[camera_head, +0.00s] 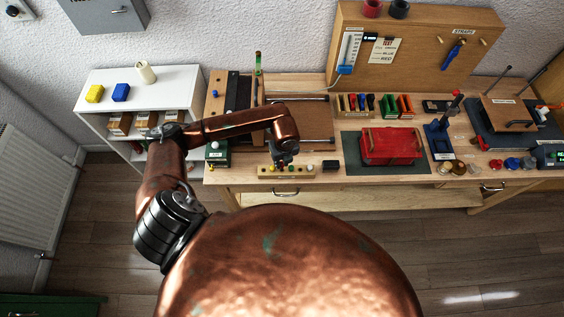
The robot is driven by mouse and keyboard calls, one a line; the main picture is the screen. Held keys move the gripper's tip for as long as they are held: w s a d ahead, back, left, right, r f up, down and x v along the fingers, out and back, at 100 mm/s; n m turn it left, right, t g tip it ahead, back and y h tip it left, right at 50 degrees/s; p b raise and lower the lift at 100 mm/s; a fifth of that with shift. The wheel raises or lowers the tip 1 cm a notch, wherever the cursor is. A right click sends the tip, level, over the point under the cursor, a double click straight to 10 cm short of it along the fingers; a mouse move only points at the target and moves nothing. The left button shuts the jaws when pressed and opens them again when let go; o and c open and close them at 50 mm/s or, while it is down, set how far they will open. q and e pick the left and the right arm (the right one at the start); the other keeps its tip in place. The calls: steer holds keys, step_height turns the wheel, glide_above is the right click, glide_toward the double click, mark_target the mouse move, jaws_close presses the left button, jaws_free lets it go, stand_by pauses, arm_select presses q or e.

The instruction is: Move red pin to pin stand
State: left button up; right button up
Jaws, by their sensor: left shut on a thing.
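The pin stand (300,172) is a low, light wooden block at the front edge of the workbench, with several small coloured heads along its top. My left gripper (282,161) points down just above and behind the middle of the stand. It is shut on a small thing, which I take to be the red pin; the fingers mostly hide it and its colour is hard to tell. Whether it touches the stand I cannot tell. My right gripper is out of view.
A red box (391,146) lies on a dark mat right of the stand. A small black block (330,165) sits just right of the stand. A green box (217,153) stands to the left. Coloured holders (404,106) are behind. A white shelf (180,76) stands left of the bench.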

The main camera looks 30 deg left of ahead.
arm_select(q)
steer(key=shift+f+b, duration=0.6)
steer(key=shift+f, duration=0.2)
stand_by(0.4)
steer(key=shift+f+b, duration=0.55)
steer(key=shift+f, duration=0.1)
stand_by(1.0)
stand_by(0.3)
steer(key=o, duration=0.9)
steer(key=shift+o, duration=0.2)
steer(key=shift+o, duration=1.2)
steer(key=shift+r, duration=0.2)
